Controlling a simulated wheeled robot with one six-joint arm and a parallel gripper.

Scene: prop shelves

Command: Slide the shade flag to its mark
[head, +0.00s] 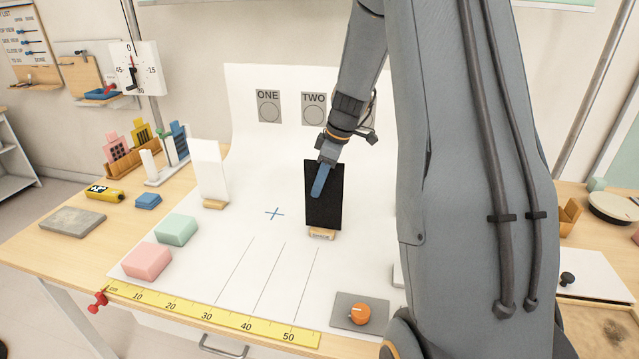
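The shade flag, a black upright panel (324,208) on a small wooden foot (322,234), stands on the white sheet right of centre. My gripper (319,184) comes down from above, its blue finger in front of the panel's upper left part. Only one blue finger shape shows, so I cannot tell whether it is open or shut, or whether it touches the panel. Thin lines (273,278) run across the sheet in front of the flag. A blue cross (274,213) is marked left of it. Which one is the flag's mark is not clear.
A white panel (209,172) on a wooden foot stands to the left. Green (176,230) and pink (147,261) blocks lie at the sheet's left edge. A yellow ruler (212,315) runs along the front. An orange knob (359,313) sits front right. My arm hides the right side.

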